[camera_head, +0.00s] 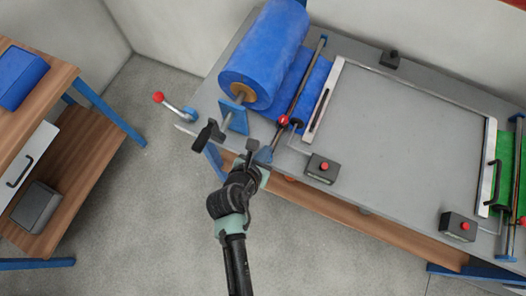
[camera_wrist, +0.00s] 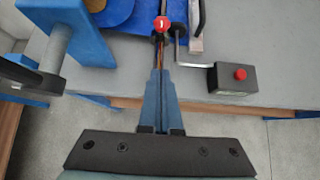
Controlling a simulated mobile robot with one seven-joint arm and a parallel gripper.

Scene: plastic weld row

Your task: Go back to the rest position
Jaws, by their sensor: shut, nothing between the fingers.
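My gripper (camera_head: 265,154) is over the front edge of the grey bench (camera_head: 400,130), near its left end. In the wrist view its two blue-grey fingers (camera_wrist: 160,72) are together, with nothing between them. The fingers point toward a red-knobbed lever (camera_head: 284,120), which also shows ahead of the fingertips in the wrist view (camera_wrist: 162,24). I cannot tell how high the fingers are above the bench.
A blue roll (camera_head: 265,50) on a blue bracket (camera_head: 234,118) stands left of my gripper. A dark box with a red button (camera_head: 322,168) sits to the right. A wooden shelf unit (camera_head: 60,190) stands far left. Floor between is clear.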

